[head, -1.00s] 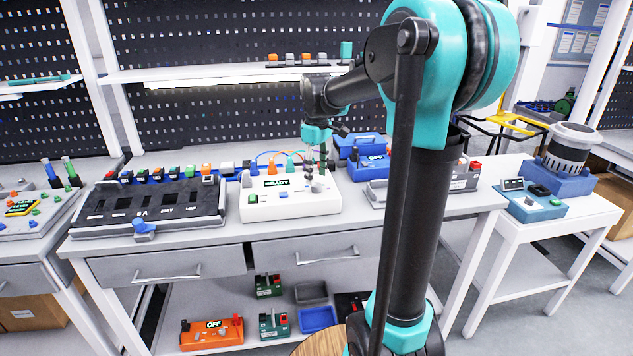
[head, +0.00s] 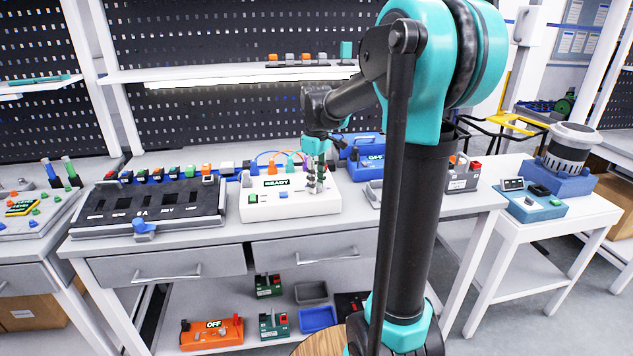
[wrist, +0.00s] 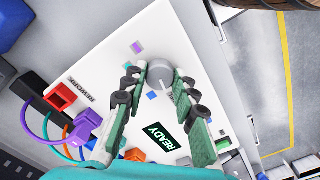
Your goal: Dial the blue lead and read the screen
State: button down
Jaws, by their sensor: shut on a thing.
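My gripper (wrist: 160,80) is shut on the round grey knob (wrist: 163,68) of the white test box (wrist: 120,60), with one finger on each side of it. In the head view my gripper (head: 316,186) reaches down over the right part of the box (head: 288,217) and hides the knob. The dark screen reads READY in green-white letters, both in the head view (head: 276,182) and in the wrist view (wrist: 158,136). A blue mark (wrist: 152,95) and a purple mark (wrist: 136,47) lie beside the knob. A purple plug (wrist: 86,127) and several leads sit at the box's edge.
A red socket block (wrist: 60,95) stands by the REWORK label. A black slotted rack (head: 150,205) is left of the box; blue units, one marked OFF (head: 375,152), stand behind and right. Below are an orange OFF unit (head: 212,333) and a blue bin (head: 318,319).

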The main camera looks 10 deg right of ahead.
jog(key=shift+m, duration=0.3)
jog(key=m, duration=0.3)
jog(key=shift+m, duration=2)
jog(key=c, duration=1.2)
grip_release()
notch_tip(320, 180, up, 12)
